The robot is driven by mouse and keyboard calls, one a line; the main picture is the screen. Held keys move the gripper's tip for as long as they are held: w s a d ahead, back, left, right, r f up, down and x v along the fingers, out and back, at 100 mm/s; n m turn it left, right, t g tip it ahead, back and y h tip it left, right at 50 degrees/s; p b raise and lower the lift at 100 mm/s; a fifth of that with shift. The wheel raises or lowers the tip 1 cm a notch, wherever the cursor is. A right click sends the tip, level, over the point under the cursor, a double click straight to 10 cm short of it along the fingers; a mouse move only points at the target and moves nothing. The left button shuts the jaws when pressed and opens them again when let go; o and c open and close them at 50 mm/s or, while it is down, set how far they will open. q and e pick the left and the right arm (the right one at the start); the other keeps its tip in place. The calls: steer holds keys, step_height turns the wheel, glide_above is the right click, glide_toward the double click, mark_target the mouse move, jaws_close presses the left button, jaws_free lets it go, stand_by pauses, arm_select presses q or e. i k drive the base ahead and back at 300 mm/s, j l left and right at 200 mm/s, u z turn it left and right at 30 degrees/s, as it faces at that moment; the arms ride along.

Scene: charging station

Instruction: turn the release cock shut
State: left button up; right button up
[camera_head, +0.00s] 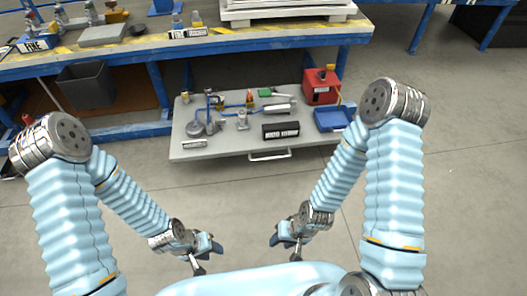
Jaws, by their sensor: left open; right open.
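A grey panel (230,146) with blue pipework (230,106) and small fittings lies ahead of me below the blue bench. My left gripper (208,258) is open and empty, low in the picture in front of my body. My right gripper (286,248) is open and empty, a little to the right of it. Both are well apart from the panel.
A red box (320,86) and a blue tray (332,119) are at the panel's right end. A black labelled box (281,131) stands near its front edge. A dark grey bin (86,86) is under the bench at left. The floor between panel and grippers is clear.

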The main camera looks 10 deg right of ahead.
mark_target(249, 97)
steer(key=i+j, duration=0.7)
steer(key=i+j+z, duration=0.1)
steer(key=z, duration=0.3)
steer(key=i+j+z, duration=0.1)
steer(key=z, duration=0.35)
steer(key=j+z, duration=0.15)
steer(key=z, duration=0.25)
steer(key=i+j+z, duration=0.1)
steer(key=z, duration=0.35)
steer(key=i+j+z, duration=0.4)
steer(key=k, duration=0.1)
